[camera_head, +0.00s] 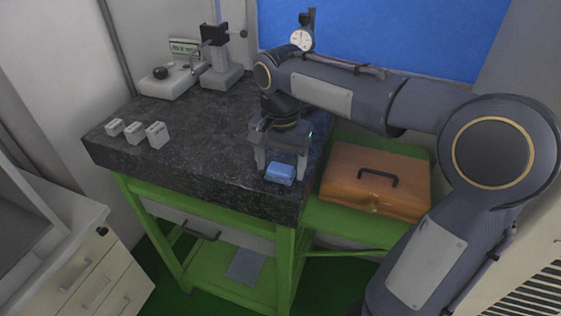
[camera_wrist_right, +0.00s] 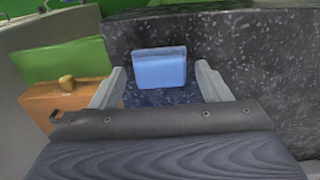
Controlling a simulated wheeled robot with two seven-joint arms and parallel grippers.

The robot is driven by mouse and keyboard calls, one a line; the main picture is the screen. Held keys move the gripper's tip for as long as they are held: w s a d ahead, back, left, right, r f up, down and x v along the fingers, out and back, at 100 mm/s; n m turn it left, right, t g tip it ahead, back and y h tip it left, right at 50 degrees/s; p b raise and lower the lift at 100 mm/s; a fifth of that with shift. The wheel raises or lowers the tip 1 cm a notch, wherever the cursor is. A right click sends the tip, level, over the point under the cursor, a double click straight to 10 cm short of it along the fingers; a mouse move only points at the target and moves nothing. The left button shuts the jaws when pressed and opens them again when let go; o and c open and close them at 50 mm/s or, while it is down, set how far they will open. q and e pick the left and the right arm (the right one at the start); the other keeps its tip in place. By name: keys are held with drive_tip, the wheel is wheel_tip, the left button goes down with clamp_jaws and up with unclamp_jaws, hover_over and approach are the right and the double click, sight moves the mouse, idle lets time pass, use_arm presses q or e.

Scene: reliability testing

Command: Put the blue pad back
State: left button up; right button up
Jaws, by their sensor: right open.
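The blue pad (camera_head: 280,173) lies on the dark speckled tabletop (camera_head: 200,165) near its front right corner. My right gripper (camera_head: 281,172) is open above the table, with one finger at each side of the pad. In the right wrist view the pad (camera_wrist_right: 160,68) shows between the two open fingers (camera_wrist_right: 160,85), a little beyond their tips. I cannot tell whether a finger touches it. My left gripper is not in view.
Several small white blocks (camera_head: 134,133) stand at the table's left. A grey measuring device (camera_head: 172,82) and a dial gauge stand (camera_head: 222,77) are at the back. An orange case (camera_head: 375,180) sits on the green shelf to the right. The middle of the tabletop is clear.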

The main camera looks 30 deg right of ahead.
sight(281, 167)
wheel_tip(281, 167, up, 12)
drive_tip(key=p, duration=0.1)
drive_tip(key=s+a+f+n+t+y, duration=0.2)
drive_tip(key=s+f+n, duration=0.2)
drive_tip(key=s+f, duration=0.4)
drive_tip(key=s+a+f+n+t+y, duration=0.1)
drive_tip(key=s+a+f+n+t, duration=0.1)
drive_tip(key=s+f, duration=0.7)
drive_tip(key=shift+f+n+t+y, duration=0.35)
drive_tip(key=shift+n+t, duration=0.45)
drive_tip(key=shift+n, duration=0.4)
